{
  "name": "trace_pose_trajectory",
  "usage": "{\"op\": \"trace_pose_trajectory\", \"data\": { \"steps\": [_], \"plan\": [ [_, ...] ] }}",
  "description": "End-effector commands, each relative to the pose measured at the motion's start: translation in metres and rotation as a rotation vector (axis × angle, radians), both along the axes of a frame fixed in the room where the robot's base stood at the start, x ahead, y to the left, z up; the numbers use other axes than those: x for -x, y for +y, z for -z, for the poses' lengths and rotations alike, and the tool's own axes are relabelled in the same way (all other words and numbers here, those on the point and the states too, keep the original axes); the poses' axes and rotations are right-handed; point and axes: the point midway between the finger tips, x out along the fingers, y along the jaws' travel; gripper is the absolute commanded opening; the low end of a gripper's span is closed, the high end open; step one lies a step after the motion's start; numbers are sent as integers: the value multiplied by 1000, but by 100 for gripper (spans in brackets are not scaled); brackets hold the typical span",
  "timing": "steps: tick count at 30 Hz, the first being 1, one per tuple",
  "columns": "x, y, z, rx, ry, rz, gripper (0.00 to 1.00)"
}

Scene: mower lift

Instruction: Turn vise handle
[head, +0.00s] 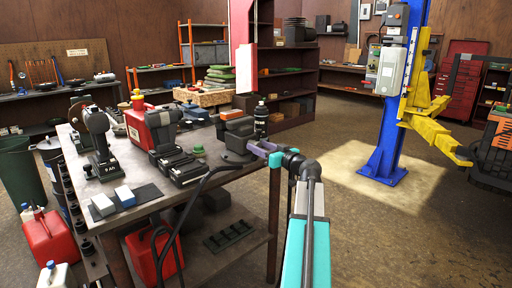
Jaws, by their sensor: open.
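The vise (237,136), dark with an orange upper part, stands on a round dark base near the right end of the workbench (170,200). My arm reaches in from the lower right. My gripper (257,148) is small in the head view, just right of the vise and close to its side. It is open. I cannot tell whether it touches the vise. The vise handle is not clearly seen; it may be hidden behind my gripper or too small to make out.
A dark bottle (261,118) stands just behind my gripper. A red toolbox or canister (152,124) and black machines crowd the bench to the left. A black cable hangs over the bench front. A blue lift post (388,120) stands right; the floor between is open.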

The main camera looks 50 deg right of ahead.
Motion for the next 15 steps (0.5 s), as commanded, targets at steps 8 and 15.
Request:
{"op": "trace_pose_trajectory", "data": {
  "steps": [8, 15],
  "plan": [
    [-14, -1, 0, 0, 0, -1, 49],
    [-14, -1, 0, 0, 0, -1, 49]
  ]
}}
